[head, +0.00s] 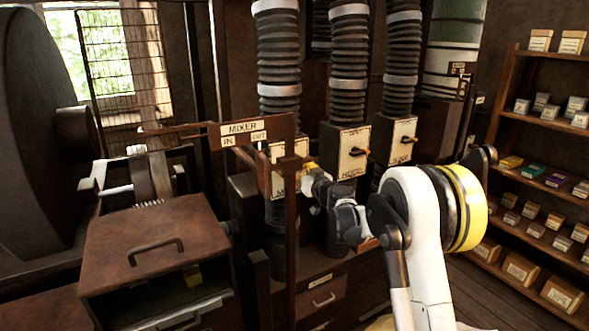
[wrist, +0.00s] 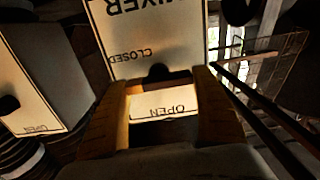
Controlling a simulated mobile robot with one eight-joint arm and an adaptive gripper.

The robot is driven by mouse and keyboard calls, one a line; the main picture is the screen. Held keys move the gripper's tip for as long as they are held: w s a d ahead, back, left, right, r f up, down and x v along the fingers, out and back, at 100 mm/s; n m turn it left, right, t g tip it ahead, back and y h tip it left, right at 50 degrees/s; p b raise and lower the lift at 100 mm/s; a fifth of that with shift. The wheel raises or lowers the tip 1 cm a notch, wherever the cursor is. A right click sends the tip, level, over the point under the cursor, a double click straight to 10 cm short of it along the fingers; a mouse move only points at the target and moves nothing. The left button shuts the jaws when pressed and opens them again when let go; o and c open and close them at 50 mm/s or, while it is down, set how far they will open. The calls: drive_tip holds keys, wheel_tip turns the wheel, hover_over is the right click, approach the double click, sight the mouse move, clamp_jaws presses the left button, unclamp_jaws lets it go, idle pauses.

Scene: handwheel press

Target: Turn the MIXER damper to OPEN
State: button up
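The MIXER damper plate (wrist: 150,35) is pale and shows upside down in the wrist view, with CLOSED above and OPEN (wrist: 165,111) lower, between my fingers. A dark rounded knob (wrist: 158,72) shows between the two labels, just beyond my fingertips; the rest of the lever and its exact setting cannot be made out. My gripper (wrist: 160,85) has its two brown-yellow fingers apart, one on each side of the knob, with no clear contact. In the head view, the MIXER damper's plate (head: 279,152) is partly hidden by a wooden post, and my gripper (head: 304,178) is close against it.
A wooden post with a MIXER sign (head: 243,133) stands just in front of the damper. Two similar damper boxes (head: 352,152) (head: 402,140) sit to the right under ribbed hoses. A drawer cabinet (head: 150,235) is at left, shelves (head: 540,130) at right.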

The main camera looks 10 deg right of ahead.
drive_tip(key=c, duration=0.5)
drive_tip(key=shift+n, duration=0.3)
drive_tip(key=n, duration=0.3)
drive_tip(key=shift+a+f, duration=0.1)
drive_tip(key=n, duration=0.4)
drive_tip(key=shift+a+b, duration=0.1)
drive_tip(key=shift+b, duration=0.3)
drive_tip(key=n, duration=0.5)
drive_tip(key=shift+s+f+n, duration=0.1)
drive_tip(key=shift+f+n, duration=0.05)
drive_tip(key=shift+n, duration=0.15)
drive_tip(key=n, duration=0.4)
drive_tip(key=shift+f+n+b, duration=0.1)
drive_tip(key=shift+n+b, duration=0.2)
drive_tip(key=o, duration=1.2)
